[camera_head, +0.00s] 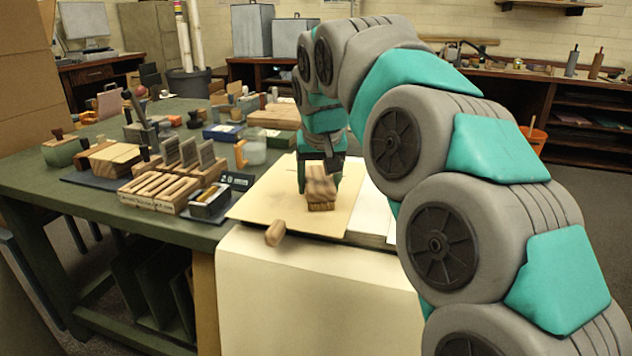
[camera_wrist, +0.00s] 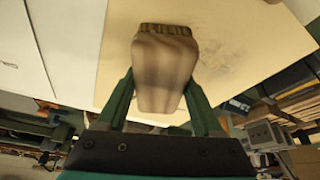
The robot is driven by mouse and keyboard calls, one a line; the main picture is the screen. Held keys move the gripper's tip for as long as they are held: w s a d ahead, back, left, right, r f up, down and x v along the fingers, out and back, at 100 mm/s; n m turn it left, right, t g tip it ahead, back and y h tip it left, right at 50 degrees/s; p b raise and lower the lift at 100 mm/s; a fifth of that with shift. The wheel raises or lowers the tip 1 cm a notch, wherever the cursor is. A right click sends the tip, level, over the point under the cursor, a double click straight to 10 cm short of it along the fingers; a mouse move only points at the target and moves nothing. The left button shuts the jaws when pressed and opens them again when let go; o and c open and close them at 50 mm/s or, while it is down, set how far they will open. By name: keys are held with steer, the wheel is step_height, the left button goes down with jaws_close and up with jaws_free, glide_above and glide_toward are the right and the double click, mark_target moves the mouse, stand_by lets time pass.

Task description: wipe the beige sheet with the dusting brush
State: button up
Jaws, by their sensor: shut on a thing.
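My gripper (camera_head: 320,180) is shut on the dusting brush (camera_head: 321,190), a brown wooden block with a short bristle edge. In the wrist view the brush (camera_wrist: 163,70) sits between the two green fingers, its bristle end at the beige sheet. The beige sheet (camera_head: 270,200) lies flat on the green table's near right part, below my gripper. In the wrist view the sheet (camera_wrist: 115,45) shows dark dusty smudges (camera_wrist: 232,62) to the right of the brush. The brush bristles appear to touch the sheet, though exact contact is hard to tell.
A small wooden piece (camera_head: 275,233) lies at the sheet's near edge. White paper (camera_head: 372,212) lies to the right. A wooden rack (camera_head: 165,190), a dark box (camera_head: 209,203) and a glass jar (camera_head: 254,150) stand to the left. A large pale sheet (camera_head: 310,290) hangs in front.

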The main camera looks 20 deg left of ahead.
mark_target(316, 168)
steer(key=shift+w+a+r, duration=0.1)
steer(key=shift+w+a, duration=0.05)
steer(key=shift+w, duration=0.8)
steer(key=shift+w+a, duration=0.1)
steer(key=shift+w, duration=0.85)
steer(key=shift+s+a, duration=0.1)
steer(key=shift+a, duration=0.8)
steer(key=shift+s+d+b, duration=0.15)
steer(key=shift+s+b, duration=0.55)
steer(key=shift+s, duration=0.2)
steer(key=shift+s+b, duration=0.35)
steer(key=shift+s, duration=0.6)
steer(key=shift+s+d+b, duration=0.25)
steer(key=shift+s+b, duration=0.25)
steer(key=shift+s, duration=1.3)
